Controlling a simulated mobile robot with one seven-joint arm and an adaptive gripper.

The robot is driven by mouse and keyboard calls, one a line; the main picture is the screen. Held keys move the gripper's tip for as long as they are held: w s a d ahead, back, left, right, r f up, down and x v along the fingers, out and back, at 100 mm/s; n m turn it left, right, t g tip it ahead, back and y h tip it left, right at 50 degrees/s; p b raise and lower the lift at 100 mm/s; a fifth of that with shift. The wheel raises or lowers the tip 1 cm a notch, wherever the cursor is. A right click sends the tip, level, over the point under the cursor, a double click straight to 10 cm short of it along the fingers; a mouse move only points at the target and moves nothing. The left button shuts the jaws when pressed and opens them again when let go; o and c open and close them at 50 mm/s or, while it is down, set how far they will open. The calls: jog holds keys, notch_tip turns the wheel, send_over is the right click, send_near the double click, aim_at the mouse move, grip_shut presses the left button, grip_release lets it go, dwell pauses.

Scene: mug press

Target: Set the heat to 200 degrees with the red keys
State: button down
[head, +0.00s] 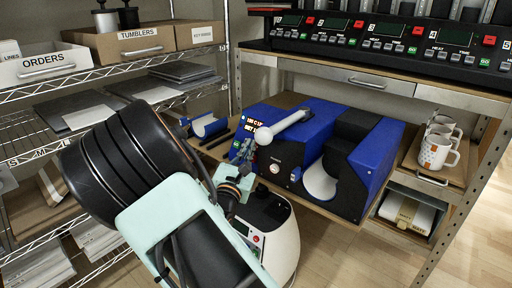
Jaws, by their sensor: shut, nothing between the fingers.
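The blue and black mug press (318,142) stands on the wooden bench, with a white lever (285,126) across its front left. Its small lit display (264,121) shows two lines of orange and white digits, partly cut off by the lever and too small to read surely. The control panel (241,150) below the display carries small keys and a green mark. My gripper (246,168) is shut and empty, close in front of the panel's lower part. It hides part of the panel. I cannot pick out the red keys or tell whether the fingertips touch one.
A blue mug cradle (209,126) lies left of the press. White mugs (438,147) stand on a tray at the right. A row of controllers (385,38) with other red and green keys sits on the upper shelf. Wire shelving (60,92) with boxes is at the left.

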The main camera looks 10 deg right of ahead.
dwell(0.8)
jog(key=shift+w+d+f, duration=0.2)
jog(key=shift+d+f, duration=0.05)
jog(key=shift+d, duration=0.05)
jog(key=shift+w+d+f, duration=0.25)
jog(key=shift+d, duration=0.05)
dwell(0.8)
jog(key=shift+r, duration=0.1)
jog(key=shift+s+a+r+p, duration=0.4)
jog(key=shift+s+a+p, duration=0.05)
jog(key=shift+a, duration=0.15)
jog(key=s+a+p, duration=0.1)
jog(key=a+r+p, duration=0.1)
jog(key=s+a+r+p, duration=0.1)
jog(key=shift+s+a+r, duration=0.25)
jog(key=shift+s, duration=0.05)
dwell(0.4)
